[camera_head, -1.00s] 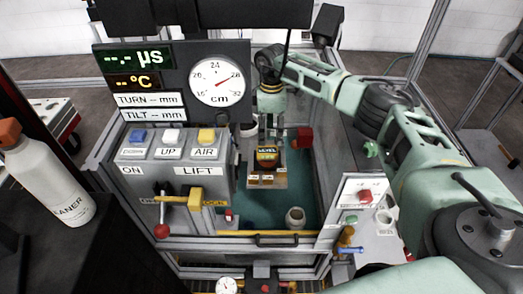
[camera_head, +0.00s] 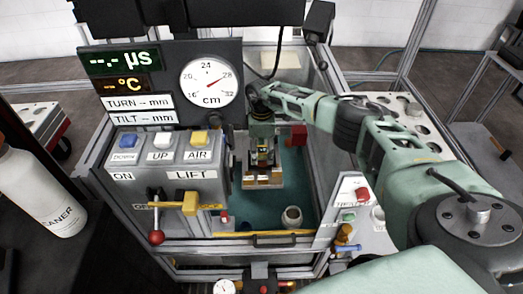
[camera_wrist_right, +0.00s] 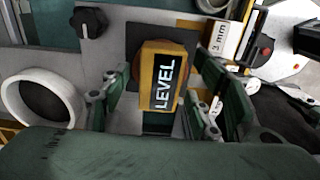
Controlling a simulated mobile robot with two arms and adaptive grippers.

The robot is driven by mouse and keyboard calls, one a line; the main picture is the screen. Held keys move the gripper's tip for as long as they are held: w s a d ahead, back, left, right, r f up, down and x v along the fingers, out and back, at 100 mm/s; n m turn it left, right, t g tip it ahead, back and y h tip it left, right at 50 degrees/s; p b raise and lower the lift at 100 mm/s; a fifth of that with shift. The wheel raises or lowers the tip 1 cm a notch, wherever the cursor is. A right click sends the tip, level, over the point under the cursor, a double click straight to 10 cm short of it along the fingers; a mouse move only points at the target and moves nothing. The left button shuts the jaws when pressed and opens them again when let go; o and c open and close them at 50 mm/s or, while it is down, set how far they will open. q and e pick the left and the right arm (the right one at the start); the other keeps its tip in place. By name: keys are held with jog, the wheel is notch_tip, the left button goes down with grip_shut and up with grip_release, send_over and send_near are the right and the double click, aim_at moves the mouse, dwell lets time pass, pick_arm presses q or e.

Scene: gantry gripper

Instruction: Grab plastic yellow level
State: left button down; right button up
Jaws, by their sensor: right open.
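The yellow level (camera_wrist_right: 148,76), with a dark "LEVEL" label, sits on a dark square plate in the right wrist view. In the head view the level (camera_head: 263,159) is small and partly hidden by my right gripper (camera_head: 262,146). My right gripper (camera_wrist_right: 161,88) is open, with one green finger on each side of the level in the wrist view. Gaps show between the fingers and the level, so I see no grip. Whether the fingertips reach down beside it is hard to tell. My left gripper is not in view.
A grey control panel (camera_head: 170,172) with a red-knobbed lever stands left of the work bay. A white cup (camera_head: 292,217) stands on the green floor (camera_head: 255,210). A red block (camera_head: 298,134) is right of the gripper. A black knob (camera_wrist_right: 89,22) is near the level.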

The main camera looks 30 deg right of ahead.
jog(key=shift+c, duration=0.3)
grip_shut()
dwell(0.3)
